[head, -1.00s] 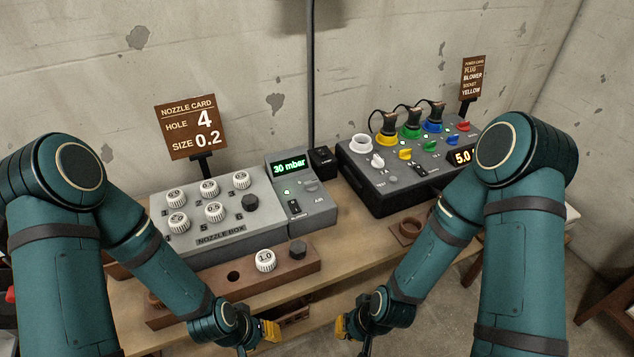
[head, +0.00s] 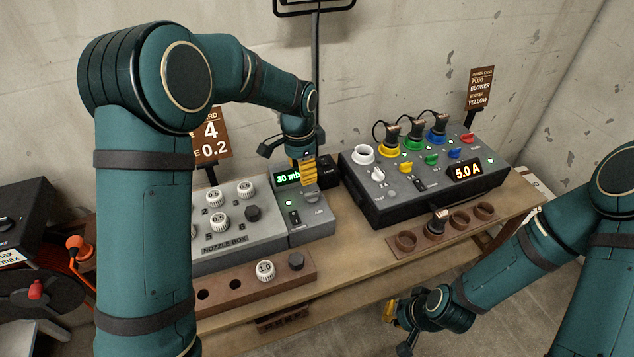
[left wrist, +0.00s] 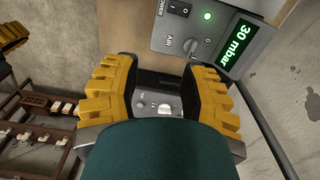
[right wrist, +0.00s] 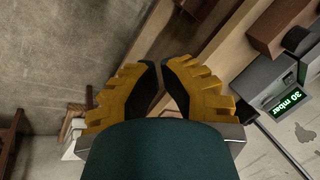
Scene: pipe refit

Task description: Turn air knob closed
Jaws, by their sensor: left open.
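The AIR knob (left wrist: 191,47) is a small grey knob on the grey air box, beside the AIR label and the green "30 mbar" display (left wrist: 237,45). In the left wrist view the left gripper (left wrist: 160,72) is open, nothing held, and the knob lies just beyond the right fingertip. Contact cannot be told. My right gripper (right wrist: 161,66) is low in front of the table; its fingertips are close together, with nothing visible between them.
The nozzle box (head: 222,243) adjoins the air box on the left. A wooden nozzle rack (head: 235,290) lies in front. The dark power box (head: 400,205) with coloured plugs stands to the right, behind a ring holder (head: 465,227). A dark post rises behind the air box.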

